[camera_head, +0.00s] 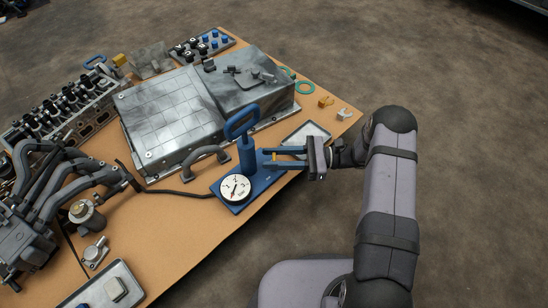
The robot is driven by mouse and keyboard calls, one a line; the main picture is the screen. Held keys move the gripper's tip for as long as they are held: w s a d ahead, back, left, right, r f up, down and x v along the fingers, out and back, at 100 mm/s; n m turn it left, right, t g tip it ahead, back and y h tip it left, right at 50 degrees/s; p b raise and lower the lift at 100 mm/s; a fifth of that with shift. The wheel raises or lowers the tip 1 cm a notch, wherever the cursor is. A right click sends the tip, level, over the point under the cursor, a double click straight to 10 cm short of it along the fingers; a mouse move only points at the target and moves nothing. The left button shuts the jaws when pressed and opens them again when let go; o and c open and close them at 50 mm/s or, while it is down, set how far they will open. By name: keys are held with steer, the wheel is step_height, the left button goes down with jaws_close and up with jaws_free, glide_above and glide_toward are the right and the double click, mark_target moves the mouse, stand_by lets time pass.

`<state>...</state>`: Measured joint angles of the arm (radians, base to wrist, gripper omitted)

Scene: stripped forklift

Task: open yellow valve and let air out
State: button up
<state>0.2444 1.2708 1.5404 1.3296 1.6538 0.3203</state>
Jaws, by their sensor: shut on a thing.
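A blue hand pump (247,150) with a loop handle stands upright on a blue base plate near the table's right edge. A round white pressure gauge (235,188) sits at the front left of the base. The small yellow valve (275,157) is on the right side of the pump. My gripper (272,158) reaches in from the right, with one finger on the far side and one on the near side of the valve, shut on it. The fingers partly hide the valve, so its turn angle cannot be read.
A large grey metal case (172,115) lies behind the pump. A shallow tray (308,134) sits behind the gripper. A black hose (175,192) runs left from the base. Engine parts (62,110) crowd the left side; bare table (185,235) lies in front.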

steer(key=o, duration=1)
steer(key=shift+o, duration=0.2)
steer(key=d+p, duration=0.3)
steer(key=d, duration=0.3)
steer(key=shift+d, duration=0.7)
